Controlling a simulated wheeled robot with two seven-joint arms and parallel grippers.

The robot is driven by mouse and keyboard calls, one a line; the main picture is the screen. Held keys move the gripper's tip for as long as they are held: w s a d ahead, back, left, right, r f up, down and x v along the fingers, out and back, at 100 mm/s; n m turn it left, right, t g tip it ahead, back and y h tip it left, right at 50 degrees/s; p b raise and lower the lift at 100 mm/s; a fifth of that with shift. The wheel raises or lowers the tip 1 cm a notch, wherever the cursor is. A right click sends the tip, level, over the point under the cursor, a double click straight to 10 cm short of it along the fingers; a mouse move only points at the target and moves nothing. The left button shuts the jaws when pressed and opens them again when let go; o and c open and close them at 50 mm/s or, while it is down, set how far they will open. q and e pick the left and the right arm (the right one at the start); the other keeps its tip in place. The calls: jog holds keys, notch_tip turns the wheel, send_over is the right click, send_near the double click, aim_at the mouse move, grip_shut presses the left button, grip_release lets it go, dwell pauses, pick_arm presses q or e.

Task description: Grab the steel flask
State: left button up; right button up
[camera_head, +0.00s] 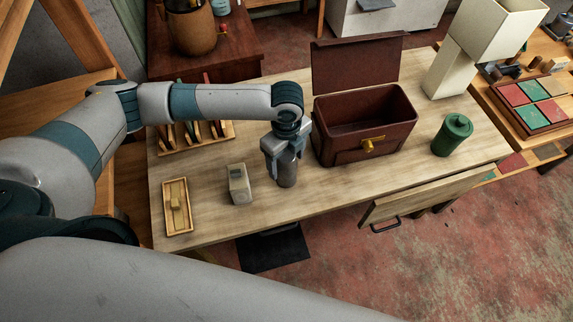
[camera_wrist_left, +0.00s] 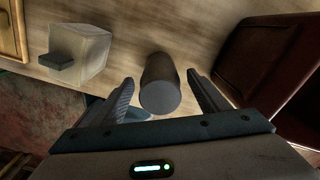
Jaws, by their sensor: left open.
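The steel flask (camera_head: 288,172) is a dark grey cylinder standing on the wooden table, left of the brown box. In the left wrist view the flask (camera_wrist_left: 160,85) shows between the two fingers, with a gap on each side. My left gripper (camera_head: 282,158) is open and reaches down from above around the flask's upper part; in the left wrist view the gripper (camera_wrist_left: 165,95) has its fingers apart. The flask's top is partly hidden by the gripper in the head view. My right gripper does not show.
An open brown box (camera_head: 340,158) with a raised lid stands close right of the flask. A pale block-shaped device (camera_head: 239,184) and a wooden tray (camera_head: 170,222) are to the left. A green cup (camera_head: 452,136) and a cream lamp (camera_head: 446,72) stand farther right. An open drawer (camera_head: 430,196) juts out in front.

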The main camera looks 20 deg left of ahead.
pick_arm(q)
jog(key=shift+f, duration=1.05)
jog(key=c, duration=1.4)
